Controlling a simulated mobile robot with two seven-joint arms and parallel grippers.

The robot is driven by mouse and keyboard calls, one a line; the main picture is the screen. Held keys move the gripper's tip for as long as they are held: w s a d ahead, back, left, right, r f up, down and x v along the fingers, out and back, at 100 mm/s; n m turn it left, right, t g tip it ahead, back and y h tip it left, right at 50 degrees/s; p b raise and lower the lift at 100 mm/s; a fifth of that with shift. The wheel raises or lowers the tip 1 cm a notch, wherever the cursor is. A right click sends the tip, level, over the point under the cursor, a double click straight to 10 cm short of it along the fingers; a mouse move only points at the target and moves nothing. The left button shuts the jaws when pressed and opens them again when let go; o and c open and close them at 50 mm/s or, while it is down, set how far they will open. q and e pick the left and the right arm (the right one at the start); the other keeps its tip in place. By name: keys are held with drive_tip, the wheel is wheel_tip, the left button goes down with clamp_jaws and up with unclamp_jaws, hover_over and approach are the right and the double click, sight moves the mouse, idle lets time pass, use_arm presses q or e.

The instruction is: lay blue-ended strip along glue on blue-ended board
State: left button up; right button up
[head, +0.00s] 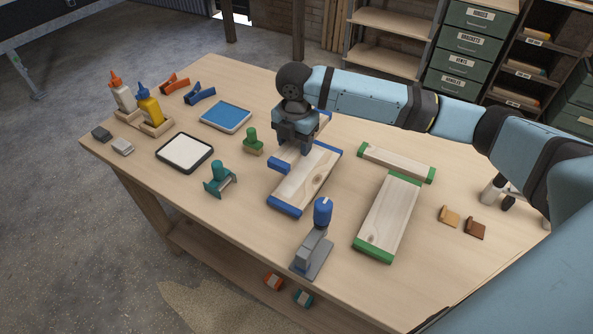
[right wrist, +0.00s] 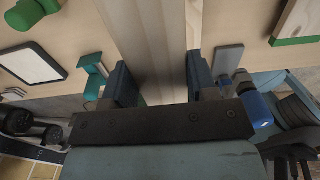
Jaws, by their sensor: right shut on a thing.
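The blue-ended board (head: 307,182) lies on the bench, its pale wood between two blue ends. The blue-ended strip shows one blue end (head: 279,165) at the board's left side; its middle is mostly hidden behind my right gripper (head: 304,148). That gripper is shut on the strip, pointing down. In the right wrist view pale wood (right wrist: 152,45) runs between the two dark fingers (right wrist: 160,82). I cannot tell whether the strip touches the board, and I see no clear glue line. My left gripper is not in view.
A green-ended board (head: 388,215) and green-ended strip (head: 396,162) lie to the right. A blue-handled tool (head: 314,245) stands in front. Glue bottles (head: 149,107), a white pad (head: 184,153), a blue pad (head: 226,116) and a teal-handled tool (head: 219,180) are left.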

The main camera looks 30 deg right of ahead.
sight(296, 179)
wheel_tip(296, 179, down, 11)
idle(0.4)
drive_tip(key=shift+f, duration=0.1)
drive_tip(key=o, duration=1)
drive_tip(key=shift+c, duration=0.2)
wheel_tip(296, 179, up, 12)
drive_tip(key=shift+f, duration=0.15)
drive_tip(key=shift+r, duration=0.3)
